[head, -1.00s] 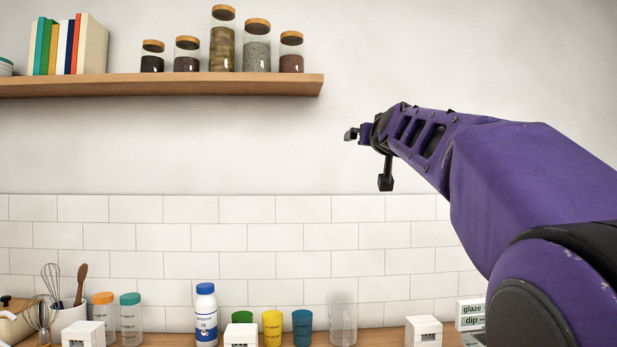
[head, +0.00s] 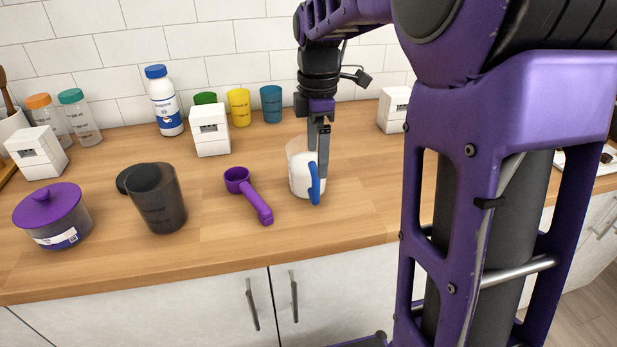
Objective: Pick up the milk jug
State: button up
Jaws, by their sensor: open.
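The milk jug (head: 300,181) is a small pale jug with a clear upper part, white lower down, and a blue handle on its near side.
A purple scoop (head: 247,193) lies left of the jug. A dark grey cup (head: 157,200) and a purple-lidded tub (head: 54,222) stand further left. White boxes, cups and bottles line the back. My arm covers the right side. The counter (head: 330,228) in front of the jug is clear.

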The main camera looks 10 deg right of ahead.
aim_at(314, 195)
notch_tip(314, 195, down, 6)
jog(key=shift+r+b, duration=0.15)
jog(key=shift+b, duration=0.3)
jog(key=shift+s+a+f+b, duration=0.15)
jog(key=shift+f+b, duration=0.2)
jog(key=shift+f, duration=1)
jog(key=shift+w+a+f+b, duration=0.1)
jog(key=shift+f+b, duration=0.2)
jog(key=shift+f, duration=1.05)
grip_shut()
